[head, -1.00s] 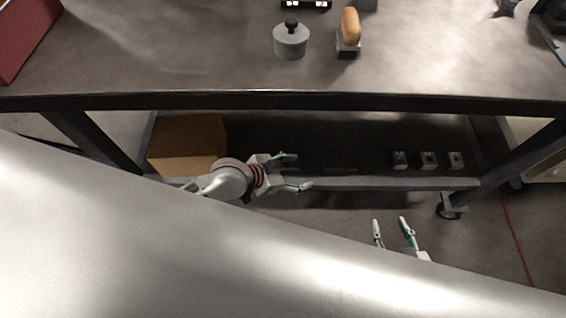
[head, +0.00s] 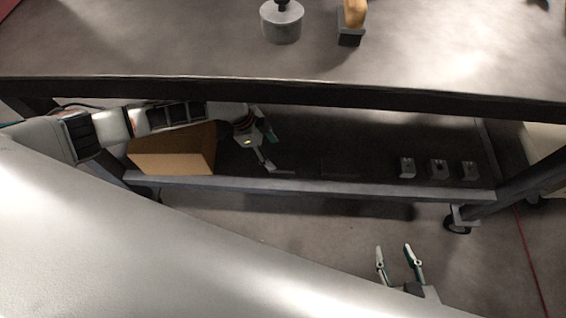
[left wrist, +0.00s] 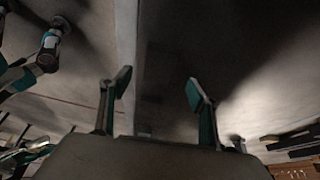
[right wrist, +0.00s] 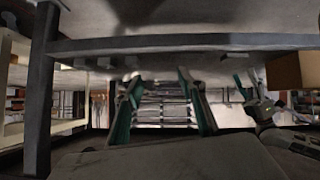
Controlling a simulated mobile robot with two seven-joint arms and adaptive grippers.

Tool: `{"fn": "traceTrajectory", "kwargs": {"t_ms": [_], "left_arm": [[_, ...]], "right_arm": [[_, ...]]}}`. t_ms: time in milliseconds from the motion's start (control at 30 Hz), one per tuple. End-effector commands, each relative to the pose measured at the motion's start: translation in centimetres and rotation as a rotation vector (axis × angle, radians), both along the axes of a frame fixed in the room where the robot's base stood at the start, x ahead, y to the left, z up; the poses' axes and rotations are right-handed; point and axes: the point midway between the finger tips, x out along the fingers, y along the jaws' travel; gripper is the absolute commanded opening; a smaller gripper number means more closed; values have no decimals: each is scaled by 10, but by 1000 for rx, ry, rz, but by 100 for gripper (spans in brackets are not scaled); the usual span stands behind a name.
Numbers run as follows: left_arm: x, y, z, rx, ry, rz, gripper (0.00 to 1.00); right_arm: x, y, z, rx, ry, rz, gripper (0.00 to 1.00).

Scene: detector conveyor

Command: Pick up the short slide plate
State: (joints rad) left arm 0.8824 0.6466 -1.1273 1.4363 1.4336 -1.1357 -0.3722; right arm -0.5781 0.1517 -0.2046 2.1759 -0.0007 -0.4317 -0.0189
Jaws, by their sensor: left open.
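A faint dark flat shape (head: 340,170) lies on the lower shelf near its front rail in the head view. It may be the short slide plate, but it is too dark to be sure. A faint dark patch also shows between the fingers in the left wrist view (left wrist: 152,88). My left gripper (head: 274,152) is open and empty under the tabletop, over the lower shelf, left of the dark shape and apart from it. Its spread fingers show in the left wrist view (left wrist: 158,88). My right gripper (head: 394,249) is open and empty in front of the shelf, low at the right.
A cardboard box (head: 172,160) stands on the lower shelf (head: 300,187) at the left, by my left arm. Three small metal blocks (head: 438,168) stand at the right. The tabletop (head: 180,45) overhangs the shelf and carries a grey knobbed weight (head: 282,25).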

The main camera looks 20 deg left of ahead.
Motion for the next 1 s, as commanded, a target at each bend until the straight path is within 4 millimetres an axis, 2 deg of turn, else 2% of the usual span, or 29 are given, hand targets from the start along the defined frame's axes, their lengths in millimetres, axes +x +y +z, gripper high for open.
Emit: {"fn": "traceTrajectory", "kwargs": {"t_ms": [33, 267, 500, 800, 1000], "left_arm": [[-2, -3, -10, -1, 6, 0, 61], [0, -9, -26, -1, 5, 0, 61], [0, -21, -61, -2, 10, 0, 61], [5, -23, -62, -1, -1, 1, 61], [5, -23, -62, -1, -1, 1, 9]], "right_arm": [[-2, 0, -4, 1, 7, 0, 40], [1, 2, -1, 4, -2, 6, 40], [2, 5, -6, 8, 0, 14, 40], [7, 7, 5, 14, -20, 16, 40], [6, 6, 2, 13, -15, 16, 40]]}}
